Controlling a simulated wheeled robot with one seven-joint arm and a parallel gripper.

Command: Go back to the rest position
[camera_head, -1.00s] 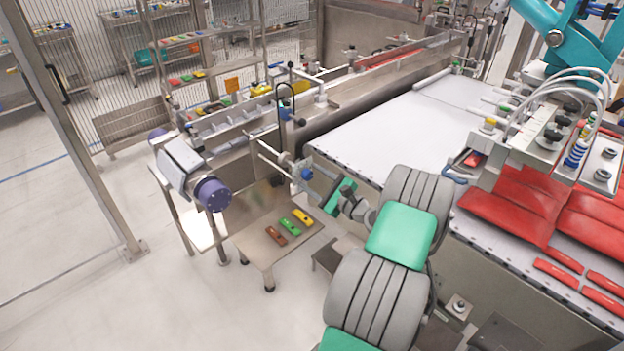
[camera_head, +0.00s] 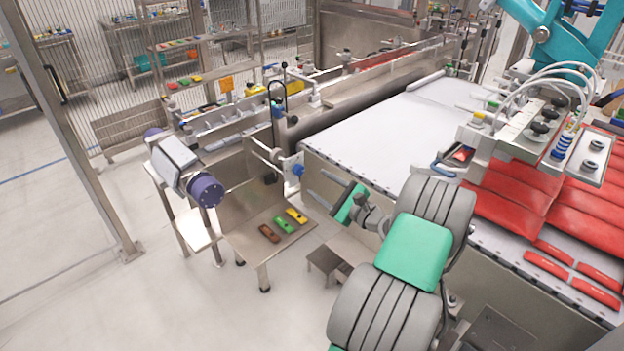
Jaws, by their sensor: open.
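My gripper (camera_head: 317,184) is at the end of my grey and green arm, in the middle of the head view. Its two grey fingers point to the left and stand apart, with nothing visible between them. It is in front of the near side of the white conveyor (camera_head: 385,135). It is to the right of a small metal table (camera_head: 248,222), apart from the pieces on that table. Part of the wrist is hidden behind the arm's own links.
Brown, green and yellow pieces (camera_head: 284,225) lie in a row on the small table. A metal frame with rails and a blue knob (camera_head: 297,170) stands close left of the gripper. A teal robot (camera_head: 555,40) with a suction head is over red packs (camera_head: 510,195). Open floor lies at the lower left.

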